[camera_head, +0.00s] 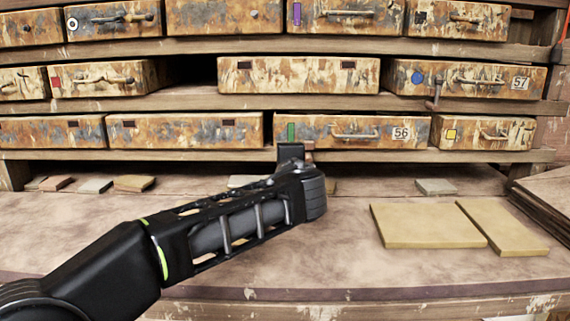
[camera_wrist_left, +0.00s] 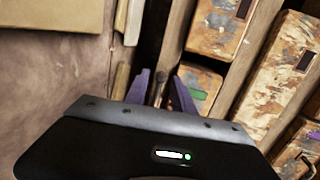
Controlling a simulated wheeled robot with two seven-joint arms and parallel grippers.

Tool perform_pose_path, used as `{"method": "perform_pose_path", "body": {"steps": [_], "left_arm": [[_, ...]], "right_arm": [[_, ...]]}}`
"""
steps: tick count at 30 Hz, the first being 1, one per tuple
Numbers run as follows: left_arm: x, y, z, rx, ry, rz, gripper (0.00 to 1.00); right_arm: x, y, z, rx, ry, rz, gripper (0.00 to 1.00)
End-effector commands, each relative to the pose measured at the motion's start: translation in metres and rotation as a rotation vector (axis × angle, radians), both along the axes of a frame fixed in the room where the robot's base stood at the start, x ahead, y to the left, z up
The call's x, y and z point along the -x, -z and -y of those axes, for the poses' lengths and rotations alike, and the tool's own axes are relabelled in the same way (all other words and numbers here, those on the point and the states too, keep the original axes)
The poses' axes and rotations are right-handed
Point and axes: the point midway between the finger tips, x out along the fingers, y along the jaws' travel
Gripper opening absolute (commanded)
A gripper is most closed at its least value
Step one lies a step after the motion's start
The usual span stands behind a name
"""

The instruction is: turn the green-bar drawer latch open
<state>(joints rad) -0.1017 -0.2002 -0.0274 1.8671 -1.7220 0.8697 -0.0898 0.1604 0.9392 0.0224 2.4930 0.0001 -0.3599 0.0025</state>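The green-bar drawer (camera_head: 375,128) is in the bottom row of the rack in the head view, shut, with a metal handle and a tag reading 56. Its green bar (camera_head: 291,131) also shows in the left wrist view (camera_wrist_left: 198,95). My left gripper (camera_head: 291,152) is at the shelf edge just below the green bar. In the left wrist view its two purple fingers (camera_wrist_left: 162,85) stand apart, with the thin brownish latch (camera_wrist_left: 160,86) between them. I cannot tell whether either finger touches it. In the head view my gripper hides most of the latch. My right gripper is not in view.
Other weathered drawers fill the rack, including a blue-dot drawer (camera_head: 500,80) tagged 57 and a yellow-square drawer (camera_head: 508,134). Another latch (camera_head: 433,102) is below the blue-dot drawer. Tan tiles (camera_head: 425,225) lie on the bench at right. The bench front is mostly clear.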

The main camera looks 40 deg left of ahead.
Motion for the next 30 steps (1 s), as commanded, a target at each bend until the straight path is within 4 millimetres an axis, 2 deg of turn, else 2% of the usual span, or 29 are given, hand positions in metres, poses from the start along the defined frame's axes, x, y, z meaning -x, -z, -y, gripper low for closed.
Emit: {"method": "perform_pose_path", "body": {"steps": [15,30], "left_arm": [[0.050,-0.014,0.048,0.000,0.001,0.000,0.30],[0.052,-0.014,0.050,0.000,0.000,-0.001,0.30]], "right_arm": [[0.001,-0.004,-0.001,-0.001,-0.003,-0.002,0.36],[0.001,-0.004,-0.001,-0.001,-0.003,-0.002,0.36]]}}
